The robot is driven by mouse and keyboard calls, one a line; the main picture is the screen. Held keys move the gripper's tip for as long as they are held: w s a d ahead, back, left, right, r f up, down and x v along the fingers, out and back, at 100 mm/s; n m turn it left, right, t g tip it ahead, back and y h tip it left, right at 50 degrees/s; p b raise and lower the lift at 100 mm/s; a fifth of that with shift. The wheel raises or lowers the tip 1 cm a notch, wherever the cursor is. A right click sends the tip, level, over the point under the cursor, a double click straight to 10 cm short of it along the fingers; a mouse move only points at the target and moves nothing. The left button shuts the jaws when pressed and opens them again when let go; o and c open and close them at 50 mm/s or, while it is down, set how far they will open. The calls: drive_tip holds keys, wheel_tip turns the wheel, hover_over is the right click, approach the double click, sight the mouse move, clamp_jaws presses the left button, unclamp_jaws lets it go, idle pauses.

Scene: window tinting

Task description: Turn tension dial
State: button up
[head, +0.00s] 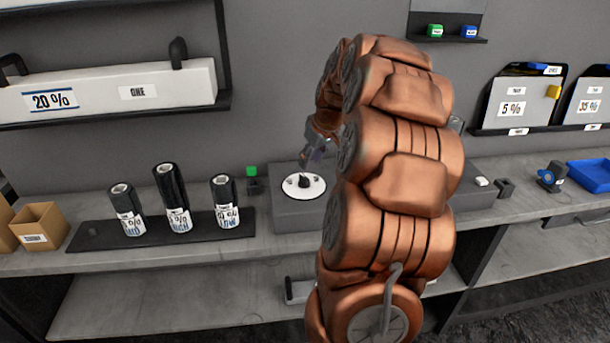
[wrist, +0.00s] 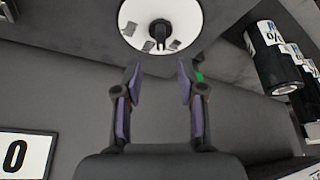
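The tension dial is a black knob (head: 304,182) on a round white plate (head: 318,189) with small labels, on top of a dark grey box (head: 288,212) on the counter. In the wrist view the knob (wrist: 159,32) is at the top centre, beyond the fingertips, on the white plate (wrist: 188,22). My gripper (wrist: 159,80) is open, with a wide gap between its two purple-padded fingers and nothing between them. In the head view my gripper (head: 312,152) is just above the dial, apart from it. My arm hides the right part of the box.
Several dark film rolls stand left of the dial, including a tall one (head: 172,198), on a black tray (head: 82,240). A cardboard box (head: 40,228) is far left; a blue tray (head: 590,176) is far right.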

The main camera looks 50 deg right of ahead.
sight(304, 176)
drive_tip(key=shift+p+x, duration=0.9)
drive_tip(key=shift+x, duration=2.8)
drive_tip(key=shift+a, duration=0.1)
clamp_jaws()
